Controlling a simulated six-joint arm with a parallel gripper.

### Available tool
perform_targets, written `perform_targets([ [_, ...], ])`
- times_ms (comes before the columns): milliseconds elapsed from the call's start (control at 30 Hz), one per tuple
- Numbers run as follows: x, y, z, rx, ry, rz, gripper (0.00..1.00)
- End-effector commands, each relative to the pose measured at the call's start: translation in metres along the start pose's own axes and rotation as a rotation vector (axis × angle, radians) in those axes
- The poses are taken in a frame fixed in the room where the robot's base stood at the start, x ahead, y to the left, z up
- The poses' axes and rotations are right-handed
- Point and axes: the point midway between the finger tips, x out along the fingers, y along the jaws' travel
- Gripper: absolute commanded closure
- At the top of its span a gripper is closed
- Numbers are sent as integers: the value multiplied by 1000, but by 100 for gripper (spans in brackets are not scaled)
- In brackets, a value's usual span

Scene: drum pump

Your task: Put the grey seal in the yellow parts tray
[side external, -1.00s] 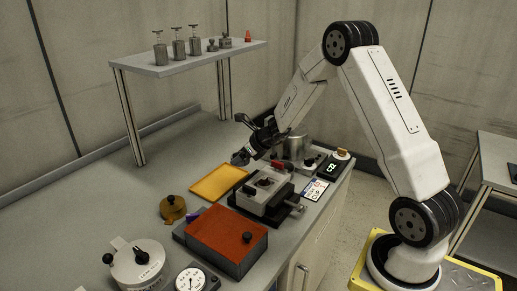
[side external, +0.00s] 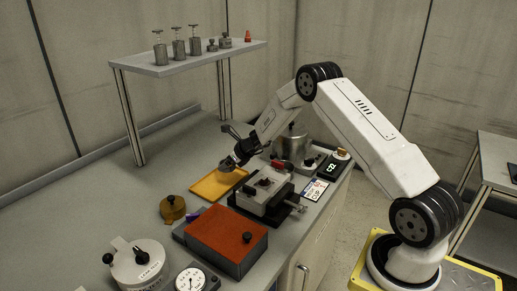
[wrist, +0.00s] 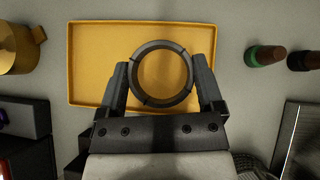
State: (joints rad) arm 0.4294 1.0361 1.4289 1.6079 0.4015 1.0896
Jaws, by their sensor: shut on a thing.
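The grey seal (wrist: 138,78) is a dark ring held between the two fingers of my gripper (wrist: 162,85) in the wrist view. The yellow parts tray (wrist: 87,60) lies flat beneath it, and the ring shows over the tray's middle and right part. In the side view the tray (side external: 208,188) sits on the bench, and my gripper (side external: 229,164) is low over its far right part. The seal is hard to make out there. I cannot tell whether the seal touches the tray floor.
A brass-coloured pot (side external: 172,208) stands left of the tray. A red-topped box (side external: 225,233) and a grey fixture (side external: 262,195) stand in front and to the right. A metal pot (side external: 292,146) is behind. A raised shelf (side external: 190,57) holds several small parts.

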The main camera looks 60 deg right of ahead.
Motion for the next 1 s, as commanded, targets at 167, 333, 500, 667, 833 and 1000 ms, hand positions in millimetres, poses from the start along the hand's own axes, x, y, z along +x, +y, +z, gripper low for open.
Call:
perform_targets([
  [167,1,0,0,0,-1,0,79],
  [333,7,-2,-1,0,0,0,79],
  [500,21,-2,-13,2,2,1,79],
  [667,29,-2,-21,0,0,0,79],
  [833,30,-3,-22,1,-2,-1,79],
  [1000,30,-3,-22,1,-1,-1,79],
])
